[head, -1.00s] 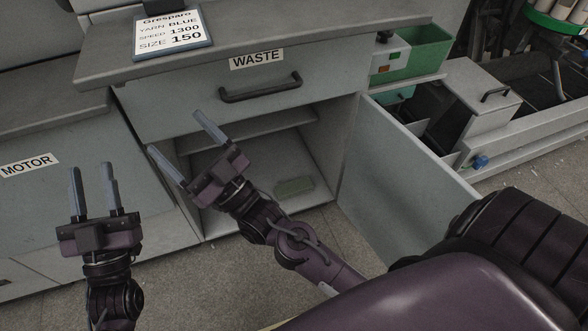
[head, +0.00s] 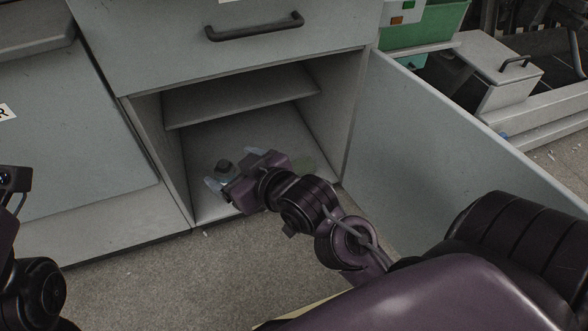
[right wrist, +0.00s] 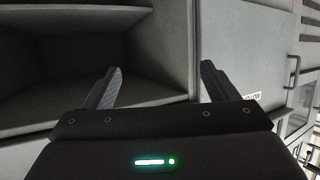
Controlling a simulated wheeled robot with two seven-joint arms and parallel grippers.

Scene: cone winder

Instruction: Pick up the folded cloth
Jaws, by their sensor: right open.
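A shelf (head: 240,96) crosses the cabinet above the gripper. The open door (head: 440,140) stands to the right of my right arm. A drawer handle (head: 255,27) juts out above. The cabinet floor at left is clear.

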